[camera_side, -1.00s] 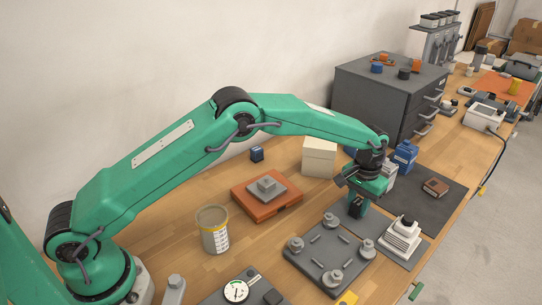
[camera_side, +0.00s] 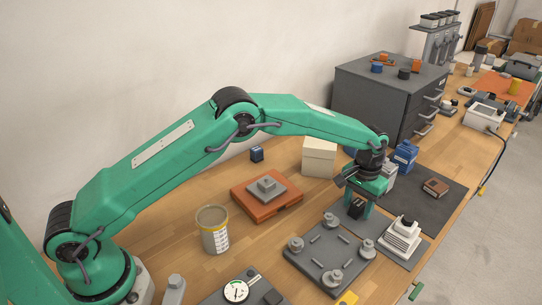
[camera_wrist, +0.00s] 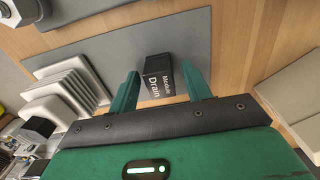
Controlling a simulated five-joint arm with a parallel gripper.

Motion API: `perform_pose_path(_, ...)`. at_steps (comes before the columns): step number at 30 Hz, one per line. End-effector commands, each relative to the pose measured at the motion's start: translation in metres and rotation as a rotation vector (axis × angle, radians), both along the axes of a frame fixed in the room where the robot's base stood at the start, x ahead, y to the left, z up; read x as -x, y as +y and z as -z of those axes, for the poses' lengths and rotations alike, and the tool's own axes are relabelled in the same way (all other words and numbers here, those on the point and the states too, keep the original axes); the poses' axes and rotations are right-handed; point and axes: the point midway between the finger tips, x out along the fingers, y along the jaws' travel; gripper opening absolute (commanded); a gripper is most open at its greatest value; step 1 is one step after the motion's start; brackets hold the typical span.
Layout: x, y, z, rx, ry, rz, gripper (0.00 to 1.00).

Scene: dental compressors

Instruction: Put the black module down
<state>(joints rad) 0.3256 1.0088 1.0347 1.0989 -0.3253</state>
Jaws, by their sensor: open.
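The black module (camera_wrist: 158,76), with white lettering that reads "Module Drain", rests on a grey mat (camera_wrist: 190,30) in the wrist view. In the side view the black module (camera_side: 356,209) shows low between the fingers of my gripper (camera_side: 359,203). My gripper (camera_wrist: 160,90) is open, with one green finger on each side of the module.
A grey plate with several round posts (camera_side: 327,258) lies in front of the gripper. White stacked parts (camera_side: 401,238) stand to the right. An orange block (camera_side: 267,200) and a cream box (camera_side: 319,157) are to the left. Blue containers (camera_side: 404,156) stand behind.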

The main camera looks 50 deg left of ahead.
Motion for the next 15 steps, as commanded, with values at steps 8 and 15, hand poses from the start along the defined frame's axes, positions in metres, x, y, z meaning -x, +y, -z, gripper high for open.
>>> perform_pose_path(8,-0.001,0.0,-0.026,0.001,-0.003,0.0,0.49)
perform_pose_path(15,-0.001,0.0,-0.065,0.001,-0.004,0.0,0.49)
